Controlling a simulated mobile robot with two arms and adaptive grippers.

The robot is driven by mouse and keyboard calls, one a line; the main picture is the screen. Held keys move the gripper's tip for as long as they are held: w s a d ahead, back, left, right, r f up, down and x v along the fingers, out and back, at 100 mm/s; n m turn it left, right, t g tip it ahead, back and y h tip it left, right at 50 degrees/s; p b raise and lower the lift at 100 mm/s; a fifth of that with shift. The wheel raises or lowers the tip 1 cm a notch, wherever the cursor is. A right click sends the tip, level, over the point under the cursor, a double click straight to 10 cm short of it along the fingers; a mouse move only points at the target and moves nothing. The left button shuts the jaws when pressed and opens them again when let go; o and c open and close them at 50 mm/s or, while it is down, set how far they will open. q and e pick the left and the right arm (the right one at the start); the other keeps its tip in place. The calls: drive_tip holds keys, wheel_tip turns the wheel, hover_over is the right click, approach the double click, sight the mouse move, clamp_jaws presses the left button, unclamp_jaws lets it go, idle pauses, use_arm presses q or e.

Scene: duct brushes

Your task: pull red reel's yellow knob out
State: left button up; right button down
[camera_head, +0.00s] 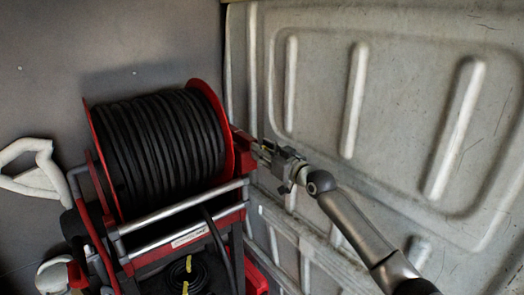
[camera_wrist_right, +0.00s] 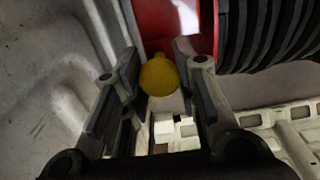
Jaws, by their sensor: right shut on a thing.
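The red reel (camera_head: 222,110) is wound with black hose and stands left of centre in the head view. Its red flange and hose also show at the top of the right wrist view. The yellow knob (camera_wrist_right: 160,75) is round and sits between the fingertips of my right gripper (camera_wrist_right: 158,84), against the reel's red side. My right gripper is shut on the knob. In the head view my right gripper (camera_head: 265,150) reaches the reel's right side, and it hides most of the knob there. My left gripper is not in view.
A ribbed metal wall panel (camera_head: 330,70) stands close behind and right of my right arm. The reel's frame has silver bars (camera_head: 185,210). A white handle (camera_head: 38,170) is at the far left. A coiled black cable with yellow marks (camera_head: 186,272) lies below the reel.

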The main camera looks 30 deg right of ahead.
drive_tip(key=c, duration=1.4)
unclamp_jaws()
drive_tip(key=shift+o, duration=1.4)
drive_tip(key=shift+s+r, duration=0.1)
drive_tip(key=shift+s, duration=0.05)
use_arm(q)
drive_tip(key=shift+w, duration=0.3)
use_arm(e)
drive_tip(key=shift+d, duration=0.1)
drive_tip(key=s, duration=1.2)
drive_tip(key=shift+d, duration=0.45)
